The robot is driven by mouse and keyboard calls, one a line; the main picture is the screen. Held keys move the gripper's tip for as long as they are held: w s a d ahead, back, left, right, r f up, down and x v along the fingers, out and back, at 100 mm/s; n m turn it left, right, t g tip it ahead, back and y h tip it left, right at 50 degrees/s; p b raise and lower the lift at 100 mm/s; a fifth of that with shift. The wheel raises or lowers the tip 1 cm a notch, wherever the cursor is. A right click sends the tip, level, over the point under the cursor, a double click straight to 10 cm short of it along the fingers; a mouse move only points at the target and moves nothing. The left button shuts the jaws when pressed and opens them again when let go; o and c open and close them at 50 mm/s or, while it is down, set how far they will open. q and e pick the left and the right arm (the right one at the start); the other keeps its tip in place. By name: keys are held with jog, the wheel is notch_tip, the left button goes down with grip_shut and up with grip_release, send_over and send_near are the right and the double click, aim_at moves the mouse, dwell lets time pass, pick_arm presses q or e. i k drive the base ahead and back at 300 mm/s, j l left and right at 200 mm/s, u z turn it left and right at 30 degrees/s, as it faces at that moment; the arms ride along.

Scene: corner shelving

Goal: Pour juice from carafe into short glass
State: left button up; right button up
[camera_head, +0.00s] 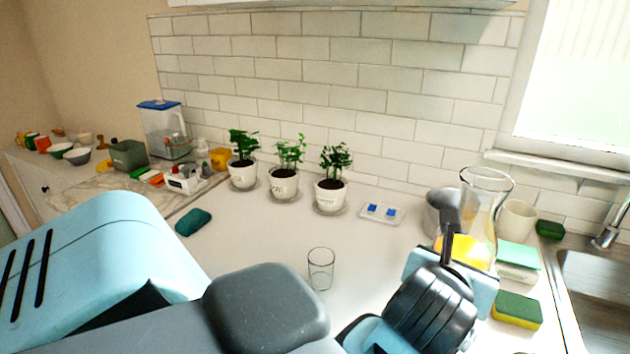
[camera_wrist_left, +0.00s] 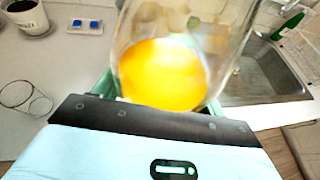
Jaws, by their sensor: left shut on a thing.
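The glass carafe (camera_head: 487,195) is at the right of the head view, with orange-yellow juice (camera_head: 468,251) in its lower part. It looks about upright; I cannot tell whether its base touches the counter. My left gripper (camera_head: 452,240) is shut on the carafe, and the carafe fills the middle of the left wrist view (camera_wrist_left: 165,75). The short glass (camera_head: 320,269) stands upright and looks empty on the white counter, left of my left gripper. It also shows at the left of the left wrist view (camera_wrist_left: 25,97). My right gripper is not in view.
Three potted plants (camera_head: 331,192) stand along the back wall, with a small tray of blue pieces (camera_head: 381,213) to their right. A grey pot (camera_head: 438,212), white cup (camera_head: 516,220), sponge (camera_head: 517,309) and sink (camera_head: 598,285) are near the carafe. The counter around the glass is clear.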

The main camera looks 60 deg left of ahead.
aim_at(321, 261)
jog(key=u, duration=1.25)
